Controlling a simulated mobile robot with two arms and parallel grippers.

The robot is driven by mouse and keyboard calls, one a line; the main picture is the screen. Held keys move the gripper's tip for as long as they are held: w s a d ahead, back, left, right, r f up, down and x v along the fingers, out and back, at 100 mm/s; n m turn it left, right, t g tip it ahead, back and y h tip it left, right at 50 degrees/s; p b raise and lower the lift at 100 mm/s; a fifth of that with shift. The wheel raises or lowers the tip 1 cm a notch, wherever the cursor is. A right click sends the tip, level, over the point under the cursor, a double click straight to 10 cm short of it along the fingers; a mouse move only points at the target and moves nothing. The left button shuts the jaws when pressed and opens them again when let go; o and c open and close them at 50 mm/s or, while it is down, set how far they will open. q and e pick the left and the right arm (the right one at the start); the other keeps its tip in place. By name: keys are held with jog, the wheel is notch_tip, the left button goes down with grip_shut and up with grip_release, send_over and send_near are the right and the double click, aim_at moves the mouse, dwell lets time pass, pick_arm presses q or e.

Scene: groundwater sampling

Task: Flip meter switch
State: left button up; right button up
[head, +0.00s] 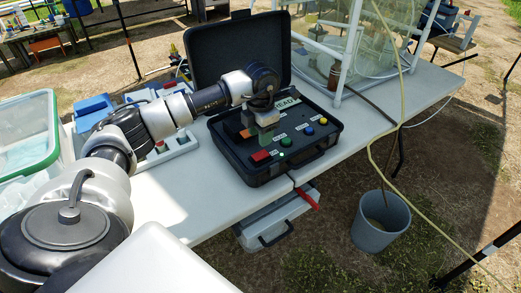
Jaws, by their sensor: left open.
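The meter is a black open case (240,165) on the white table, with its lid (235,50) standing up behind it. Its panel carries a red rocker switch (261,156) at the front left, a green button (286,142), a blue knob (309,131) and a yellow knob (323,121). A small light shows near the red switch. My left gripper (266,136) points down over the panel, just behind the red switch, open. It hides part of the panel and display. Whether it touches the panel cannot be told. My right gripper is not in view.
A clear frame chamber (350,50) with tubing stands behind the case. A green-rimmed tub (52,135) and a blue box (93,108) are on the left. A grey bucket (380,222) stands on the ground at right. The white table (180,205) is bare in front of the case.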

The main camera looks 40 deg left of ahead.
aim_at(261, 154)
pick_arm(q)
notch_tip(261, 154, down, 7)
jog(key=shift+r, duration=0.2)
jog(key=c, duration=0.6)
jog(key=shift+w+d+r+g+p, duration=0.1)
jog(key=shift+w+g+p, duration=0.05)
jog(key=shift+g+p, duration=0.15)
jog(key=shift+c, duration=0.2)
jog(key=shift+w+g+y, duration=0.1)
jog(key=shift+g+y, duration=0.3)
jog(key=shift+g, duration=0.4)
jog(key=o, duration=0.6)
jog(key=shift+o, duration=0.2)
